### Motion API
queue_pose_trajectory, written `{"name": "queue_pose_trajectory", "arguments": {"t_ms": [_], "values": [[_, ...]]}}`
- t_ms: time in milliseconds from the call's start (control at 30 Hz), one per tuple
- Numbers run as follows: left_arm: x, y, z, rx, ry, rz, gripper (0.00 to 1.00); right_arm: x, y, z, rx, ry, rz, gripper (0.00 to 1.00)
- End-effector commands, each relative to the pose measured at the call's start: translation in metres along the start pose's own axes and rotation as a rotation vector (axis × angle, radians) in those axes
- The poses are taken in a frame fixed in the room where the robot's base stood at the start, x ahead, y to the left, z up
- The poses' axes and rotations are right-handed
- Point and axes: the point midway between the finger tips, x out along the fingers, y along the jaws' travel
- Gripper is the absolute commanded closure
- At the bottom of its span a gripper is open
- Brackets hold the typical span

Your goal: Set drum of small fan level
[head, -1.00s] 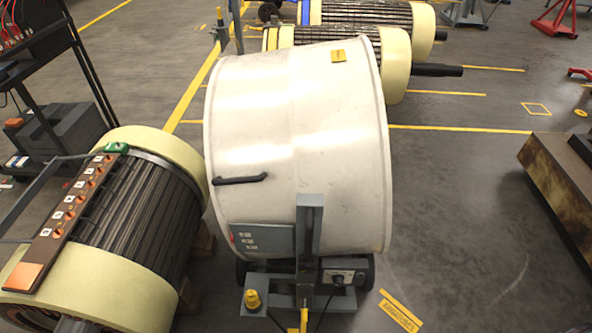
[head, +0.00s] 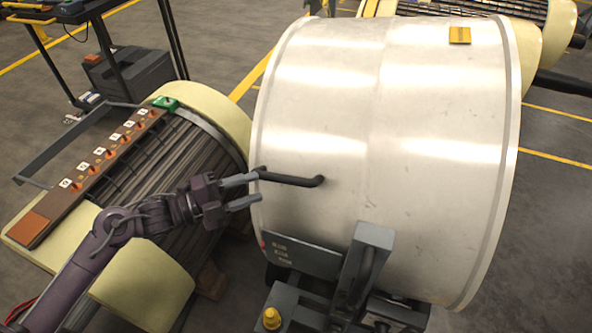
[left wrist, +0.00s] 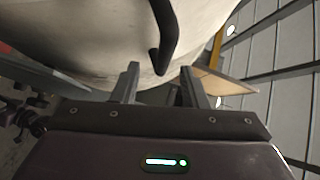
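The small fan's drum (head: 400,130) is a large off-white cylinder that fills the middle and right of the head view, on a grey stand (head: 362,270). Its rim slants slightly. A black handle (head: 292,180) sticks out on its left side; it also shows in the left wrist view (left wrist: 166,40). My left gripper (head: 256,188) is at the drum's left rim by the handle's left end. Its two fingers (left wrist: 158,84) are spread, with the handle's end just beyond them and nothing clearly between them. My right gripper is not in view.
A cream rotor with dark ribs (head: 190,150) lies close left of the drum, under my left arm, with a brown switch strip (head: 90,180) on it. A yellow knob (head: 271,318) stands at the fan's base. More rotors (head: 470,10) lie behind. Floor at right is clear.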

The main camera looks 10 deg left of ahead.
Motion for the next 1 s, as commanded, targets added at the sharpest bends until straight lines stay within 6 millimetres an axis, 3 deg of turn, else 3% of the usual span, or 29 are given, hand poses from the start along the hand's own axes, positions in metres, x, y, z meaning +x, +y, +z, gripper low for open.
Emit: {"name": "queue_pose_trajectory", "arguments": {"t_ms": [167,533,933,1000], "values": [[0.015,-0.006,-0.007,0.024,0.023,-0.005,0.60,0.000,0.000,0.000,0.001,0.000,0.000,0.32],[0.070,-0.005,-0.007,0.019,0.019,-0.003,0.60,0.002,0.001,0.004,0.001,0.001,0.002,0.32],[0.079,-0.004,-0.007,0.020,0.017,0.000,0.60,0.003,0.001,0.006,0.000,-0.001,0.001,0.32],[0.079,-0.004,-0.007,0.020,0.017,0.000,0.69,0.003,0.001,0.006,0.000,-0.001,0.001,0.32]]}}
